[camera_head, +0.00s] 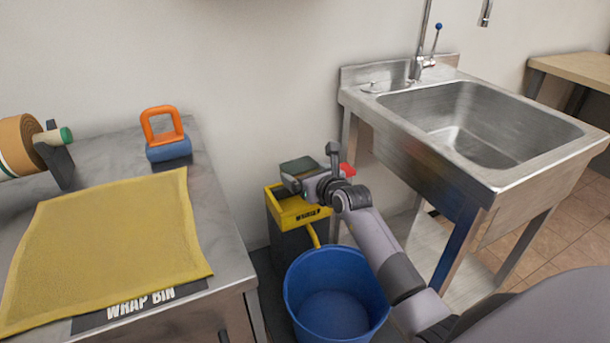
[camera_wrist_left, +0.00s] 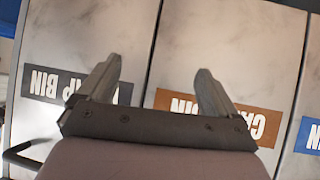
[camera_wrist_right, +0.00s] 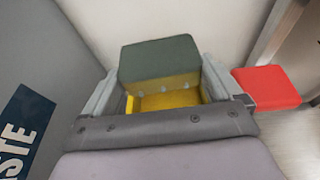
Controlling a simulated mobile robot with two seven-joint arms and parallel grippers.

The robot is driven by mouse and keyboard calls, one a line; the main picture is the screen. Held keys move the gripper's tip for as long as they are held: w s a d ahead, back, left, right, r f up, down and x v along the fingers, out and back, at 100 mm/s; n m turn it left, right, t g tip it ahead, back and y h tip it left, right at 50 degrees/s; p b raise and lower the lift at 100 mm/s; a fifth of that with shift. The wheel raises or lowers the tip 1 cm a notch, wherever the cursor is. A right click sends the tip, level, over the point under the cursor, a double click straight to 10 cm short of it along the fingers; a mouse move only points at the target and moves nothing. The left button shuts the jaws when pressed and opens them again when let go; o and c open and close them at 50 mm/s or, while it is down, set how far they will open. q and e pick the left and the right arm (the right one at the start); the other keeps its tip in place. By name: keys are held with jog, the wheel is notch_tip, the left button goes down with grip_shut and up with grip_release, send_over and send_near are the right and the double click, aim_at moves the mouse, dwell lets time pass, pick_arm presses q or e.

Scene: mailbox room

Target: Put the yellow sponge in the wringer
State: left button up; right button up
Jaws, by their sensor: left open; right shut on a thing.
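The sponge (camera_head: 298,166) has a dark green top and shows in my right gripper (camera_head: 315,182) over the back of the yellow wringer (camera_head: 290,212). In the right wrist view the sponge (camera_wrist_right: 160,60) sits between the two fingers of my right gripper (camera_wrist_right: 160,82), its yellow side showing below the green. The wringer's yellow inside (camera_wrist_right: 165,103) lies beneath it. I cannot tell whether the sponge touches the wringer. My left gripper (camera_wrist_left: 155,85) is open and empty above the labelled bin fronts, out of the head view.
A blue bucket (camera_head: 335,290) stands in front of the wringer. A steel sink (camera_head: 470,130) is to the right, a metal table (camera_head: 215,215) with a yellow cloth (camera_head: 110,245) to the left. A red block-like part (camera_wrist_right: 268,88) is beside my right gripper.

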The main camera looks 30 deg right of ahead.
notch_tip(320, 180, down, 4)
jog(key=b, duration=0.3)
jog(key=shift+f+b, duration=0.4)
jog(key=shift+b, duration=0.15)
jog(key=shift+f+b, duration=0.6)
jog(key=shift+b, duration=0.05)
jog(key=o, duration=0.7)
jog(key=shift+c, duration=0.2)
pick_arm(q)
jog(key=d, duration=0.1)
jog(key=w+f, duration=0.1)
jog(key=d, duration=0.1)
jog(key=shift+w+d+f+m+t+h, duration=0.25)
jog(key=shift+d+f+m+t+h, duration=0.1)
jog(key=shift+m+t+h, duration=0.05)
